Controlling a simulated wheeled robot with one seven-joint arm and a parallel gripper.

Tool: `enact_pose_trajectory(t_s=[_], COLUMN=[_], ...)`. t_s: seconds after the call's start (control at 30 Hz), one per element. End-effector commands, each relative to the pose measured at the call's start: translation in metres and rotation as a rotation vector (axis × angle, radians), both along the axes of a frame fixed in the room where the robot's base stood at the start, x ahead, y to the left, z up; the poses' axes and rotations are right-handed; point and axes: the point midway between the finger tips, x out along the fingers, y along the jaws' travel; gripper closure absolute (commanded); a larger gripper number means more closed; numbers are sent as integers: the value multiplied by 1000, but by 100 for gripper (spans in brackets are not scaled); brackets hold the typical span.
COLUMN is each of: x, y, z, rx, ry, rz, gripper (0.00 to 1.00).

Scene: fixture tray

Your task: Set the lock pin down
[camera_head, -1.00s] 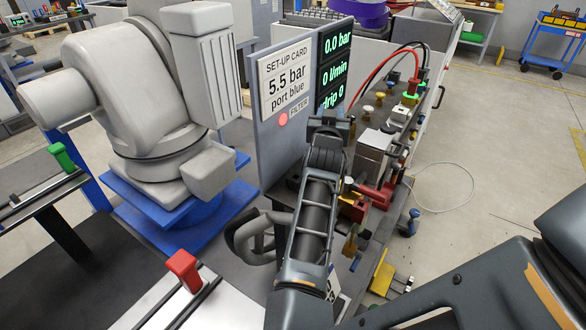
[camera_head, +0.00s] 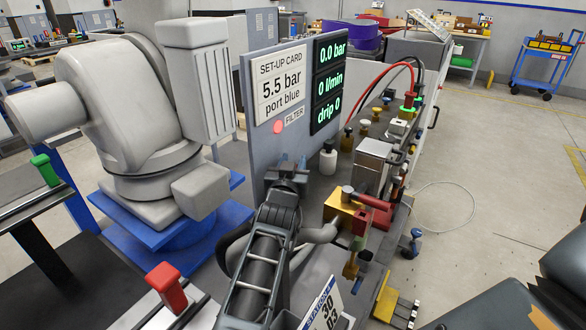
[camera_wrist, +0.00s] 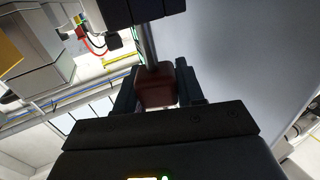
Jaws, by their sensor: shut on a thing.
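In the wrist view, my gripper (camera_wrist: 157,78) is shut on the lock pin (camera_wrist: 155,90), a dull red block-shaped head with a thin grey metal shaft running up from it. The shaft's far end passes behind or into a dark block at the top of the picture, and I cannot tell which. In the head view, my gripper (camera_head: 290,170) is in front of the lower part of the grey panel (camera_head: 252,150), left of the bench fittings. The pin cannot be made out there.
A set-up card (camera_head: 283,84) and a dark readout (camera_head: 329,82) are on the panel. A white bottle (camera_head: 328,160), brass block (camera_head: 343,208) and red lever (camera_head: 372,198) stand to the right. A grey machine (camera_head: 125,110) is at left. A red block (camera_head: 167,287) stands lower left.

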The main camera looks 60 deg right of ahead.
Motion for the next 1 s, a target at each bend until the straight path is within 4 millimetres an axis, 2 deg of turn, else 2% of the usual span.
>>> enact_pose_trajectory(t_s=[0.37, 0.4, 0.6, 0.63, 1.0], x=[0, 0, 0, 0, 0], y=[0, 0, 0, 0, 1], z=[-4, -2, -2, -2, 3], rx=[-1, -1, -1, -1, -1], ry=[0, 0, 0, 0, -1], rz=[0, 0, 0, 0, 1], gripper=[92, 59, 39, 37, 37])
